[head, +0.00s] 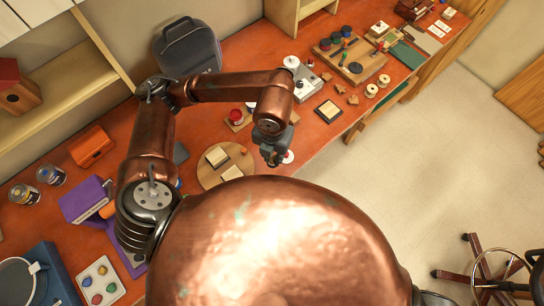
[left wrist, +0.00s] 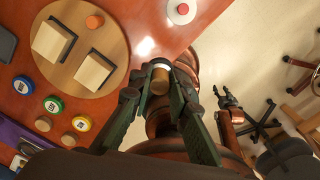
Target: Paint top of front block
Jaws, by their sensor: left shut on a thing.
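Two pale, square-topped blocks stand on a round wooden board (head: 207,178). The front block (head: 232,173) is nearer my body and also shows in the left wrist view (left wrist: 95,71); the back block (head: 217,156) is beyond it. My left gripper (head: 272,155) is right of the board, apart from both blocks. In the left wrist view it (left wrist: 163,85) is shut on a small brown cylinder with a pale end (left wrist: 160,66). The cylinder's underside is hidden. My right gripper (left wrist: 227,97) looks open and empty, off over the floor.
An orange disc (left wrist: 95,21) lies on the board. A white disc with a red centre (left wrist: 182,8) is near the table edge. Yellow (left wrist: 54,104), green (left wrist: 78,123) and blue (left wrist: 22,85) round-topped pieces stand beside the board. Several tools and trays fill the bench's far right.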

